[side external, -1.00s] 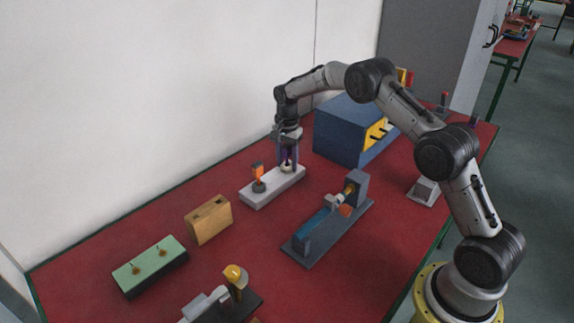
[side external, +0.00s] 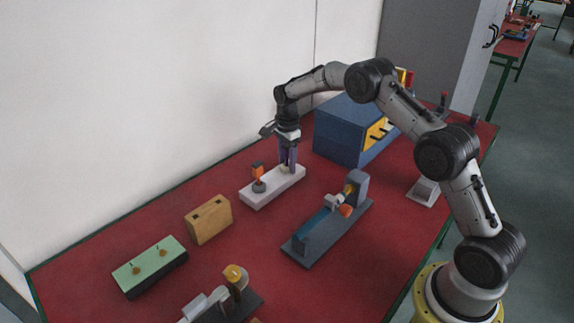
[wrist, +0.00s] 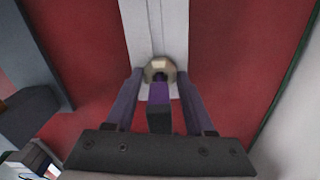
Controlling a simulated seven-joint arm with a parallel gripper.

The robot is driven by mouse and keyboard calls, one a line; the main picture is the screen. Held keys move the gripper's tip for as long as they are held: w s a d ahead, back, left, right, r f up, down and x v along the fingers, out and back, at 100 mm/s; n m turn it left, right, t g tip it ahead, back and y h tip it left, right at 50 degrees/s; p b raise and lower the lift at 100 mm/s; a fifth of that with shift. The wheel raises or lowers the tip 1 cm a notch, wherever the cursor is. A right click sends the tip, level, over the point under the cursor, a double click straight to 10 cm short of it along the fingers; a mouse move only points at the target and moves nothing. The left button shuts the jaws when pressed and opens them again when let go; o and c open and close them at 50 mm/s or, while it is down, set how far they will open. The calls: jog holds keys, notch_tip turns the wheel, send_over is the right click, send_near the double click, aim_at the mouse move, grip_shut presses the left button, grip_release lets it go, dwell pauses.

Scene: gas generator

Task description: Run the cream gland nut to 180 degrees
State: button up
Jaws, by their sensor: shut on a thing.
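The cream gland nut (wrist: 160,67) sits on the pale block (side external: 254,202), near its far right end. It shows in the wrist view as a rounded tan-cream ring with facets. My gripper (side external: 287,167) points straight down, with its purple fingers on either side of the nut. The fingertips also show in the wrist view (wrist: 160,74), shut on the nut. A purple upright piece with a dark end stands between the fingers in the wrist view and covers part of the nut. In the side view, the fingers hide most of the nut. I cannot read its angle.
An orange-topped fitting (side external: 257,174) stands on the same block, left of my gripper. A blue box (side external: 343,132) stands close on the right. A grey fixture with a blue bar (side external: 318,223) lies in front. A wooden block (side external: 208,220) and green-topped box (side external: 150,266) are left.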

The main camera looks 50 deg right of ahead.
jog(key=o, duration=1.2)
jog(key=shift+r, duration=3.55)
